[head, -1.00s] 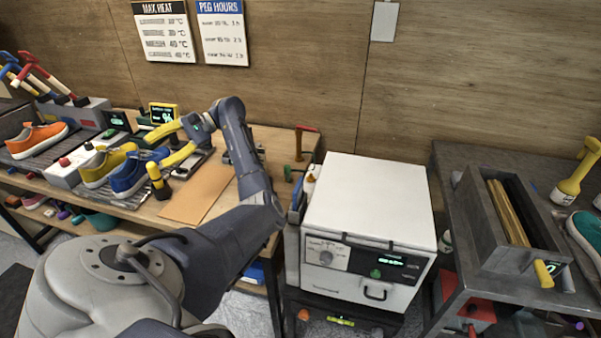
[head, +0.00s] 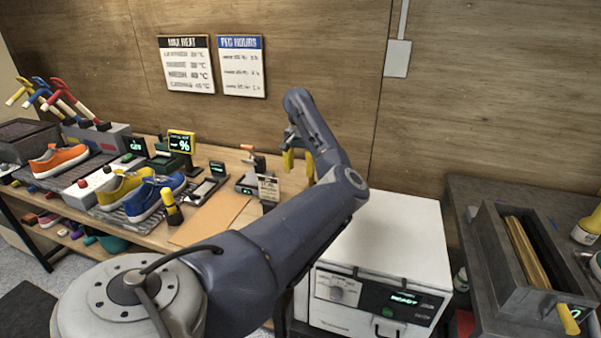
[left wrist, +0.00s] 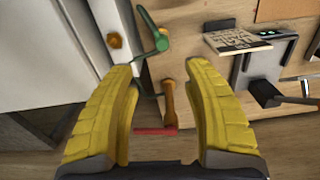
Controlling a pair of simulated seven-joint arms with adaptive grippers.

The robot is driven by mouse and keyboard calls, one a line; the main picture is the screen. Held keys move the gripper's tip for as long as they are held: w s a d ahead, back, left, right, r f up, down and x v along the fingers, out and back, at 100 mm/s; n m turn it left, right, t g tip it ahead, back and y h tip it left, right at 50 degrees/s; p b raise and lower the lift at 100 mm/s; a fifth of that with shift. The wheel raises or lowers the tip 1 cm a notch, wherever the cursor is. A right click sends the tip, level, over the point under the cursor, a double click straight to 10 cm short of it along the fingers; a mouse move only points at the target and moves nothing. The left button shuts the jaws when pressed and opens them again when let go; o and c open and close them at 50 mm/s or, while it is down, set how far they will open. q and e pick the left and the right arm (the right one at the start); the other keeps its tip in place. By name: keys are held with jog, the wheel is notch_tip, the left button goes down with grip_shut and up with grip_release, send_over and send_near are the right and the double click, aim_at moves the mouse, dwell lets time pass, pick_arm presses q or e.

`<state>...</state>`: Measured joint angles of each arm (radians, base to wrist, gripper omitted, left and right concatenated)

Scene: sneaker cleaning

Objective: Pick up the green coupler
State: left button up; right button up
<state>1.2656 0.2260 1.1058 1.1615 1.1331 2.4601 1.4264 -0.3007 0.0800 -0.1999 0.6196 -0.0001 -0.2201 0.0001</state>
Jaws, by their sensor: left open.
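My left gripper (head: 299,163) is open and empty, with yellow padded fingers, over the right end of the shelf bench in the head view. In the left wrist view the open left gripper (left wrist: 160,73) points down at the bench. A green hooked piece (left wrist: 154,34), which looks like the green coupler, lies just beyond the fingertips, beside a white box side. An orange-handled tool with a red crossbar (left wrist: 157,131) stands between the fingers. Neither is clearly seen in the head view, where my left arm covers that spot. My right gripper is not in view.
A white oven (head: 390,235) stands right of the bench. A small card stand (head: 268,188) and a clamp-like tool stand close to the gripper. Sneakers and a brown mat (head: 212,220) lie to the left. A grey trough (head: 490,235) is at the right.

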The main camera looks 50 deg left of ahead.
pick_arm(q)
jog(key=f, duration=1.4)
jog(key=shift+a, duration=0.2)
grip_shut()
dwell(0.3)
